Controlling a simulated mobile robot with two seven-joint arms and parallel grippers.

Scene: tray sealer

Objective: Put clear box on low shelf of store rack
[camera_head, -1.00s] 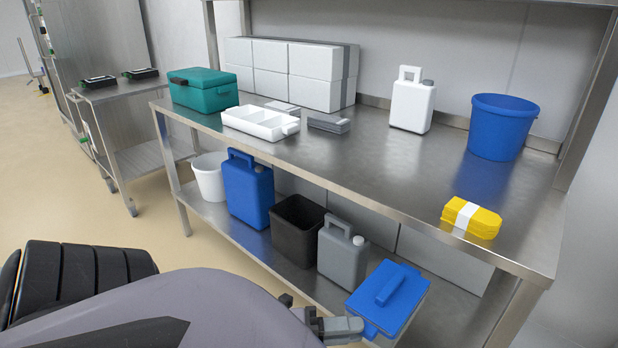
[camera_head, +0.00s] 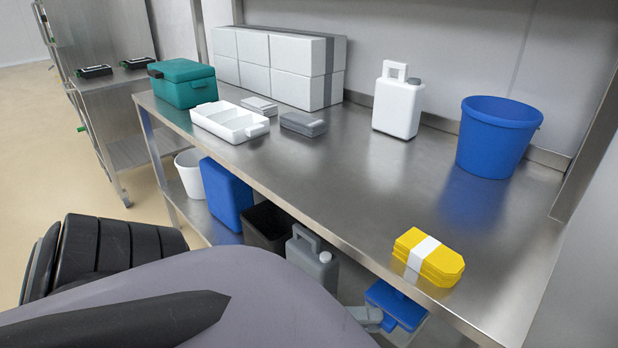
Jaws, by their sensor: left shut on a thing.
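The clear box, with a blue lid (camera_head: 398,303), is at the lower right, partly under the front edge of the steel tabletop. Its pale body is mostly hidden by the edge and by my arm. My left gripper (camera_head: 372,318) is shut on the lid at its left side. The store rack (camera_head: 330,180) is a steel table with a low shelf (camera_head: 185,212) under it. I cannot tell whether the box rests on that shelf. My right gripper is not in view.
On the low shelf stand a grey canister (camera_head: 313,257), a black bin (camera_head: 266,228), a blue canister (camera_head: 226,195) and a white bucket (camera_head: 190,172). A yellow pack (camera_head: 412,262) and a blue bucket (camera_head: 496,138) stand on the top. The top's middle is clear.

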